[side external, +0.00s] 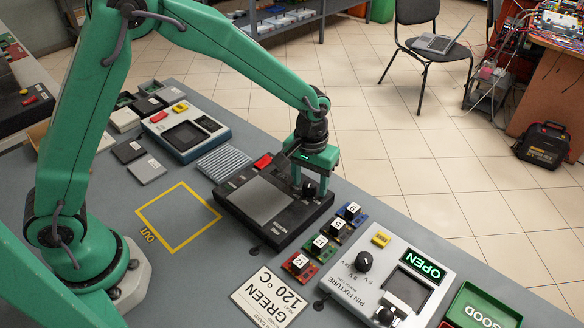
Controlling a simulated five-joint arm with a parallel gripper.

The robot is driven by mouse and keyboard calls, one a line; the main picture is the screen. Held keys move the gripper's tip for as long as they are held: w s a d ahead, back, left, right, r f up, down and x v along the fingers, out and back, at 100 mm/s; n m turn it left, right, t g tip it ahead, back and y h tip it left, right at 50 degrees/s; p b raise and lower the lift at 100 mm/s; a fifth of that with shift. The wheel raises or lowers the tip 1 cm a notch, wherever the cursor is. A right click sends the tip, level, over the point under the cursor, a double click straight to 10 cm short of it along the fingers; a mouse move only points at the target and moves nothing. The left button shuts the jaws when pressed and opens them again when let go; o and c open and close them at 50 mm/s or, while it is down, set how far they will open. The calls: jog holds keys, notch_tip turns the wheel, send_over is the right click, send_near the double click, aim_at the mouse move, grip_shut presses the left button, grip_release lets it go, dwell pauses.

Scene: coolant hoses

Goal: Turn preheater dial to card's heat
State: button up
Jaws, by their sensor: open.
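The preheater (262,201) is a black box with a grey plate on top and a red button at its far left corner. Its round black dial (310,188) is at the right side of the box. My green gripper (312,178) is over that end, pointing down, with the dial just below or between its open fingers. Whether the fingers touch the dial is unclear, and the dial's scale and pointer are too small to read. The card (270,298) lies flat at the front and reads "GREEN 120 °C".
A pin fixture (350,287) with its own knob and an "OPEN" display stands at the right. Several small coloured boards (320,245) with numbered blocks lie between it and the preheater. A green tray (484,308) reads "GOOD". The yellow "OUT" square (178,217) is empty.

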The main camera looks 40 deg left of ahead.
jog(key=c, duration=1)
jog(key=shift+m, duration=0.4)
jog(key=m, duration=0.4)
jog(key=shift+a, duration=0.1)
jog(key=shift+m, duration=2)
jog(key=o, duration=1)
